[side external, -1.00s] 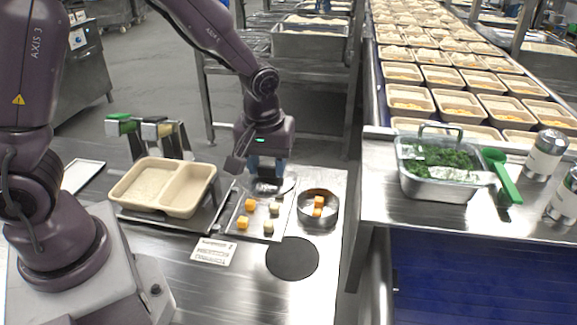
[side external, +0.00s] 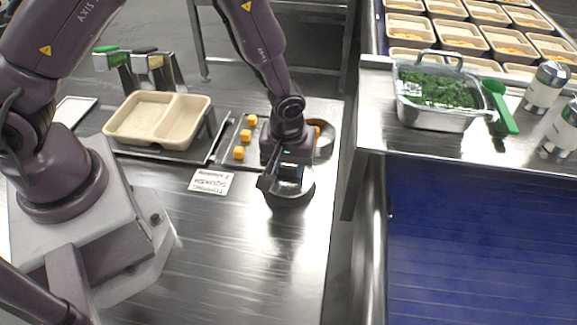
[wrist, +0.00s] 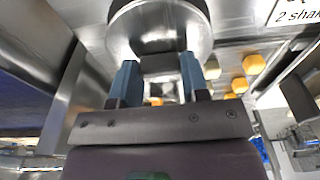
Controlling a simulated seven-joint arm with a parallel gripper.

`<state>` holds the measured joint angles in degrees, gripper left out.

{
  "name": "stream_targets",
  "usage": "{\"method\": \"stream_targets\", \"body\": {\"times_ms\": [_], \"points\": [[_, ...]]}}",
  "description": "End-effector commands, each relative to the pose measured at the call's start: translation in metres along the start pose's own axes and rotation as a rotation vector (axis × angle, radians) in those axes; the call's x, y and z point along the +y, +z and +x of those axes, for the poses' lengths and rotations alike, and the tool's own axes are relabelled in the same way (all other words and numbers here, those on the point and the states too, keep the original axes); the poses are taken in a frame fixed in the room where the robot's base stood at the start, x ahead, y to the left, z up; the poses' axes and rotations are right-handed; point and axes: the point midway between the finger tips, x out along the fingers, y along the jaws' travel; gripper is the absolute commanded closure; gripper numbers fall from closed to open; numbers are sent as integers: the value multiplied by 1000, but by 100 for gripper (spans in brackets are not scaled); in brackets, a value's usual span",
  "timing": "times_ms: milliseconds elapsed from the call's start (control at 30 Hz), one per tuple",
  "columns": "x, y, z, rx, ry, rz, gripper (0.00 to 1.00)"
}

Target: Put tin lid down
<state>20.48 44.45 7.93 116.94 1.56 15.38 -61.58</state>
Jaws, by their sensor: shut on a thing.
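My gripper (side external: 287,178) points down over the steel table, to the right of the small printed card. In the wrist view my gripper (wrist: 159,78) has its blue fingers shut on a part of the round, shiny tin lid (wrist: 160,22). The tin lid (side external: 304,184) shows under the gripper in the side view, low over a dark round spot (side external: 291,205). I cannot tell whether it touches the surface. The round metal tin (side external: 327,138) stands behind the gripper, partly hidden, with an orange cube in it.
A tray (side external: 230,160) with orange cubes (side external: 246,135) lies left of the gripper. A two-compartment container (side external: 155,145) stands farther left. The card (side external: 212,181) lies nearby. A pan of greens (side external: 436,118) stands on the right-hand bench. The front of the table is clear.

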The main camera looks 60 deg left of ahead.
Motion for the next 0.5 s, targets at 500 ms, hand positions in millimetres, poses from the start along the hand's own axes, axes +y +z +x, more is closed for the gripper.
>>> {"method": "stream_targets", "body": {"times_ms": [500], "points": [[0,2,14,0,-1,1,82]]}}
